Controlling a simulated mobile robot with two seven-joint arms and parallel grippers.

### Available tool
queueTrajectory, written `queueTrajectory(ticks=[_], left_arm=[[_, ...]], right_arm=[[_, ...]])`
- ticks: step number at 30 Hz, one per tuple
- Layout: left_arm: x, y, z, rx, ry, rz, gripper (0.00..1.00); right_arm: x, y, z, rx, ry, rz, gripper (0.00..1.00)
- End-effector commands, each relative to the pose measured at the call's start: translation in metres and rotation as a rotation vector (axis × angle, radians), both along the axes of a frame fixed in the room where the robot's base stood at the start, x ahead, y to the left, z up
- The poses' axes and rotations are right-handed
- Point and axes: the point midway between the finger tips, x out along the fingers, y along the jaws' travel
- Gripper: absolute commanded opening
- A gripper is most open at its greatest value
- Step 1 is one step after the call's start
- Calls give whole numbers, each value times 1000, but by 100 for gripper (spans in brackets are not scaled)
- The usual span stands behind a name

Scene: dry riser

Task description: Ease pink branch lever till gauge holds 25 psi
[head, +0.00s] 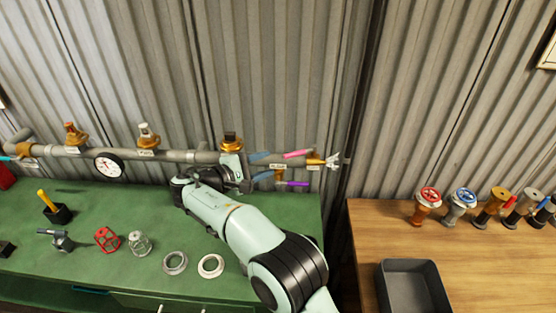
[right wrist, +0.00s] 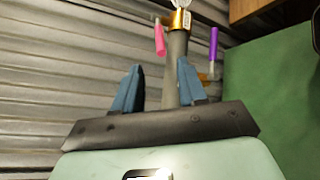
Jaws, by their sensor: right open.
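The pink branch lever (head: 298,154) sticks out at the right end of the grey pipe (head: 75,151) along the wall. It also shows beyond the fingers in the right wrist view (right wrist: 160,40). The round white gauge (head: 109,166) is on the pipe further left; its reading is too small to tell. My right gripper (head: 266,165) is open, its blue fingers just left of the pink lever and apart from it. In the right wrist view the open fingers (right wrist: 160,66) have the lever past their tips, with the pipe behind. My left gripper is not in view.
A purple lever (head: 297,184) sits just below the pink one. Brass-and-white fittings stand on the pipe. A wooden table (head: 480,260) with valves and a dark tray (head: 413,264) stands right.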

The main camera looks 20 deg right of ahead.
Motion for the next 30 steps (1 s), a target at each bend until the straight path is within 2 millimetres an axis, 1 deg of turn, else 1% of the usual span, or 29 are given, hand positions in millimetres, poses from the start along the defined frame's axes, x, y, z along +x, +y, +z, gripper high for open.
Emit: queueTrajectory(ticks=[1,6,15,16,17,18,19,20,23,24,26,27,28,30], left_arm=[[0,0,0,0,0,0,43],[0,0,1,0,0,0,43],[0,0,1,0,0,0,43],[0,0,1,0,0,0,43],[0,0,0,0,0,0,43],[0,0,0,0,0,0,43],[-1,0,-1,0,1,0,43],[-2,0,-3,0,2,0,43],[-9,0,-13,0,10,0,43],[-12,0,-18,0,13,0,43],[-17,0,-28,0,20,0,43],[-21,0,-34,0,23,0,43],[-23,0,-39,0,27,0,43],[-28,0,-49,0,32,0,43]], right_arm=[[-2,8,2,0,-1,3,41],[-6,22,6,-1,-1,0,41],[-7,24,6,0,-1,-1,41],[-7,24,6,0,-1,-1,38],[-7,24,6,1,-1,-1,28],[-7,22,4,10,2,1,15],[-8,19,1,25,7,2,5],[-8,14,-4,48,15,5,0],[-12,-12,-34,205,49,30,0],[-16,-24,-50,302,59,48,0],[-24,-39,-77,477,58,77,0],[-30,-46,-92,604,40,101,0],[-35,-49,-102,699,18,118,0],[-47,-51,-114,910,-64,158,0]])
